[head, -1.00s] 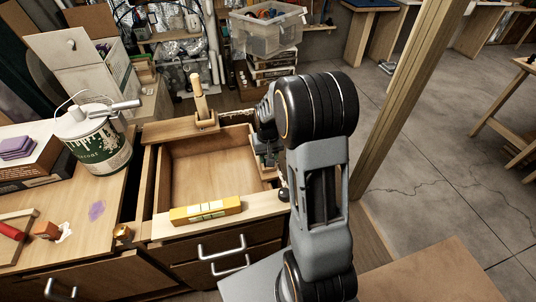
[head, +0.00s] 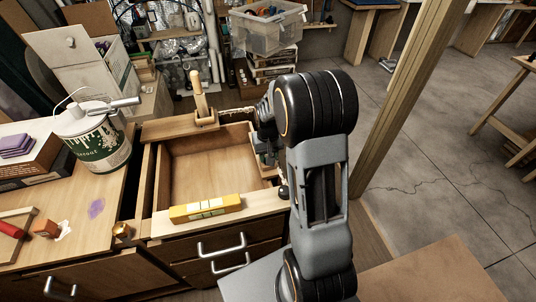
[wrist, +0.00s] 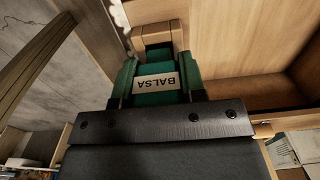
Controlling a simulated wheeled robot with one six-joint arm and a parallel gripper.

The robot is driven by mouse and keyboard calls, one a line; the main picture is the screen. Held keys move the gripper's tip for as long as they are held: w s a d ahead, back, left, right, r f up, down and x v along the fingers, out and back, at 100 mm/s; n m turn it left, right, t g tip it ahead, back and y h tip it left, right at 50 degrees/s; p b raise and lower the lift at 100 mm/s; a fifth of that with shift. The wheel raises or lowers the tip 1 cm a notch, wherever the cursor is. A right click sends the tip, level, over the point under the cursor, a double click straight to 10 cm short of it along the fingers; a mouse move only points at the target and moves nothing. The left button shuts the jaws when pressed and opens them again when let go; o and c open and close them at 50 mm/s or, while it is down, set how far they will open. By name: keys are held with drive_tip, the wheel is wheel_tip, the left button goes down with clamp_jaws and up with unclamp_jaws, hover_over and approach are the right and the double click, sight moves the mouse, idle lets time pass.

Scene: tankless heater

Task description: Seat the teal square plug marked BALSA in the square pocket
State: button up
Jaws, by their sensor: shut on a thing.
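In the wrist view my gripper (wrist: 158,98) is shut on the teal plug (wrist: 158,68). The plug's white label reads BALSA, upside down in this view. Teal-green pieces flank the label on both sides; I cannot tell whether they belong to the plug or the fingers. A pale wooden block (wrist: 157,34) lies just beyond the plug's far end; I cannot tell whether they touch. I cannot make out the square pocket.
A yellow level (head: 205,208) lies on the drawer's front edge. A wooden upright (head: 200,93) stands on its back edge. A paint can (head: 97,135) stands on the bench at left. A wooden post (head: 405,100) rises at right. Open floor lies beyond it.

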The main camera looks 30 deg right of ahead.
drive_tip(key=shift+f+b, duration=0.55)
drive_tip(key=shift+f, duration=0.25)
idle(0.6)
drive_tip(key=o, duration=1.1)
drive_tip(key=shift+a, duration=0.1)
drive_tip(key=shift+o, duration=0.3)
drive_tip(key=shift+d, duration=0.2)
wheel_tip(320, 180, up, 14)
drive_tip(key=shift+f+p, duration=0.1)
drive_tip(key=shift+p, duration=0.2)
